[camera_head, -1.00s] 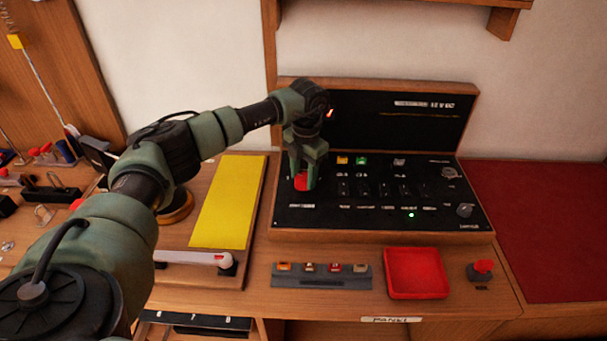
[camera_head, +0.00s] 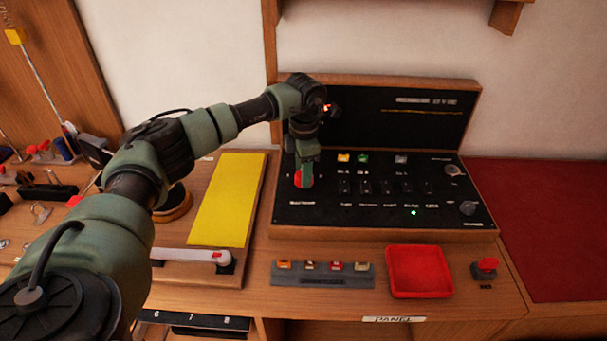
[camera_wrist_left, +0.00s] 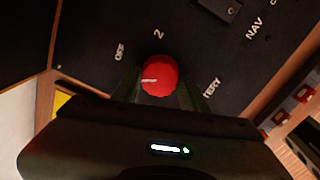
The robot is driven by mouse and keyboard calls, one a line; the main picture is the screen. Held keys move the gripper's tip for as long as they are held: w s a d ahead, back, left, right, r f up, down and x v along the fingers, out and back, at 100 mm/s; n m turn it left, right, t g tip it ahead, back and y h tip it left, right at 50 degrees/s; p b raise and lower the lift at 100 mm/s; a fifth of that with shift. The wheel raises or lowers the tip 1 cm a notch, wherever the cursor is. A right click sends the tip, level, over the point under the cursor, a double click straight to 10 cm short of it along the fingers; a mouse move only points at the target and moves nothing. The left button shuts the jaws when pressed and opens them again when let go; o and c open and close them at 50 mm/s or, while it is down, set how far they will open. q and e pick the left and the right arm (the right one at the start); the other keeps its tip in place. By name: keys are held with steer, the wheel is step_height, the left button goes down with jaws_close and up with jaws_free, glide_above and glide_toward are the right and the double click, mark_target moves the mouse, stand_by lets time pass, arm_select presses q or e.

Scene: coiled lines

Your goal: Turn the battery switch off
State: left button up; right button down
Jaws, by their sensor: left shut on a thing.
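The battery switch is a red round knob (camera_head: 304,180) at the left end of the black switch panel (camera_head: 330,215). In the left wrist view the knob (camera_wrist_left: 159,76) shows a white pointer mark directed to the left, toward the "OFF" lettering side. The labels "OFF" and "2" and part of "BATTERY" are readable around it. My left gripper (camera_head: 304,172) is over the knob, pointing down, with its fingers shut on the knob's sides. The fingers (camera_wrist_left: 159,88) also show in the left wrist view, one on each side of the knob. My right gripper is not in view.
The panel has several small switches and a green light (camera_head: 413,212). A fuse strip (camera_head: 322,282), a red tray (camera_head: 419,271) and a red button (camera_head: 485,268) lie in front. A yellow mat (camera_head: 228,200) is at the left, a dark red mat (camera_head: 545,230) at the right.

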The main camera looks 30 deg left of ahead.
arm_select(q)
steer(key=m+b, duration=0.1)
steer(key=m, duration=0.4)
steer(key=shift+a, duration=0.1)
steer(key=shift+m, duration=0.4)
steer(key=o, duration=1.4)
step_height(320, 180, up, 8)
steer(key=shift+s+f+b, duration=0.1)
steer(key=shift+s+b, duration=0.05)
steer(key=shift+b, duration=0.7)
